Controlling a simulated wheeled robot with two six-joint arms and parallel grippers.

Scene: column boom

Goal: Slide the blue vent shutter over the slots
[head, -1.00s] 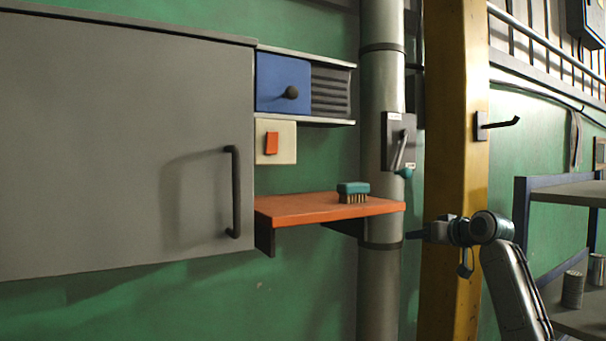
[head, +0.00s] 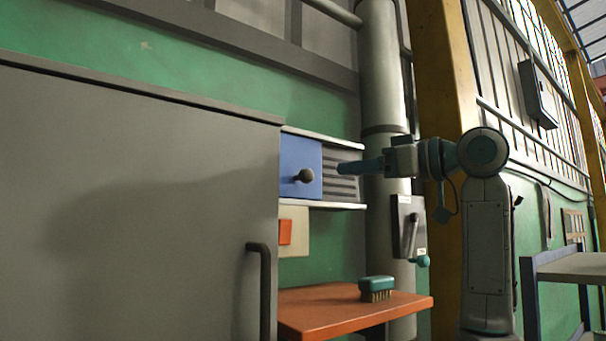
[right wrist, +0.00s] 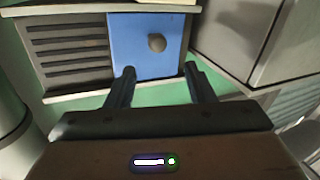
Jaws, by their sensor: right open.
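The blue vent shutter (head: 300,165) with its dark round knob (head: 304,175) sits at the left end of its rail frame on the wall. The dark slots (head: 341,165) to its right are uncovered over most of their width. My right gripper (head: 345,168) appears in front of the slots in the head view, right of the knob. In the right wrist view the open fingers (right wrist: 160,82) point toward the shutter (right wrist: 145,55) and its knob (right wrist: 157,42), with nothing between them. The knob lies beyond the fingertips, apart from them. My left gripper is not in view.
A large grey cabinet (head: 140,200) with a dark handle (head: 262,290) stands left of the shutter. An orange shelf (head: 335,312) with a teal brush (head: 376,288) is below. A grey pipe (head: 382,90) and a lever box (head: 409,225) are to the right.

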